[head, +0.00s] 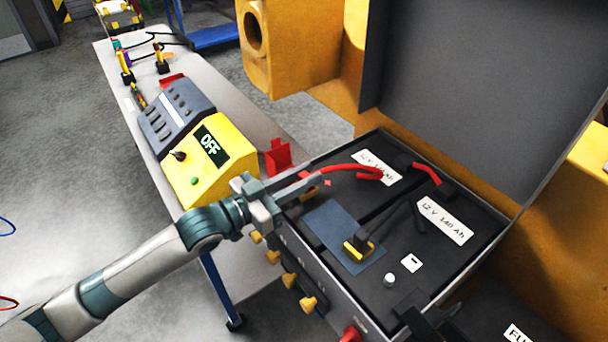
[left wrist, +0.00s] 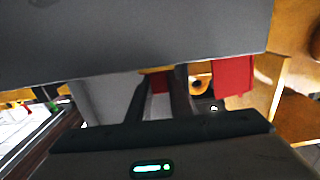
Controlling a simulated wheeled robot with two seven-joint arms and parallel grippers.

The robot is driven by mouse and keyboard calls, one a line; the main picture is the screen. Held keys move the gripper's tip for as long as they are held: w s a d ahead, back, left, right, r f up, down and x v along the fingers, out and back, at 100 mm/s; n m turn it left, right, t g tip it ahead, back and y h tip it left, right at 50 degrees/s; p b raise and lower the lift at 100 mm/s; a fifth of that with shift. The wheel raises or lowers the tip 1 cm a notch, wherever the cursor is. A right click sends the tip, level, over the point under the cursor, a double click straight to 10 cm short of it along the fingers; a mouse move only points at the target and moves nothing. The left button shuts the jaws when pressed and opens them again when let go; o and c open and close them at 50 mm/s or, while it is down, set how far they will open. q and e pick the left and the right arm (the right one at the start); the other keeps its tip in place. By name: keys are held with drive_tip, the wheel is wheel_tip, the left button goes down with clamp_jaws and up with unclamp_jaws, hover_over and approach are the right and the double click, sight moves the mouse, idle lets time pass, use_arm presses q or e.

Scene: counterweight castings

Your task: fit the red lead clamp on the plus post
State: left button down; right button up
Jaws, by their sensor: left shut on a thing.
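The battery box (head: 470,272) stands open with its lid up. It holds two dark batteries with white 12 V labels. My left gripper (head: 312,185) reaches over the box's near left rim and is shut on the end of the red lead (head: 365,170). The clamp itself is mostly hidden by the fingers. A bare pale post (head: 390,280) stands near the minus label (head: 411,263). In the left wrist view my fingers (left wrist: 162,85) show, but the clamp is not clear.
A yellow clamp (head: 357,250) on a black lead lies on a blue-grey pad (head: 322,222). A yellow charger (head: 205,160) reading OFF stands on the long bench (head: 232,105), near a red bracket (head: 279,157). The raised lid (head: 480,80) walls off the back.

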use_arm(q)
drive_tip(key=shift+f, duration=0.45)
drive_tip(key=c, duration=1.5)
unclamp_jaws()
drive_tip(key=shift+c, duration=0.2)
drive_tip(key=shift+s+a+b, duration=0.1)
drive_tip(key=shift+b, duration=0.2)
drive_tip(key=b+v, duration=0.6)
drive_tip(key=v, duration=1.1)
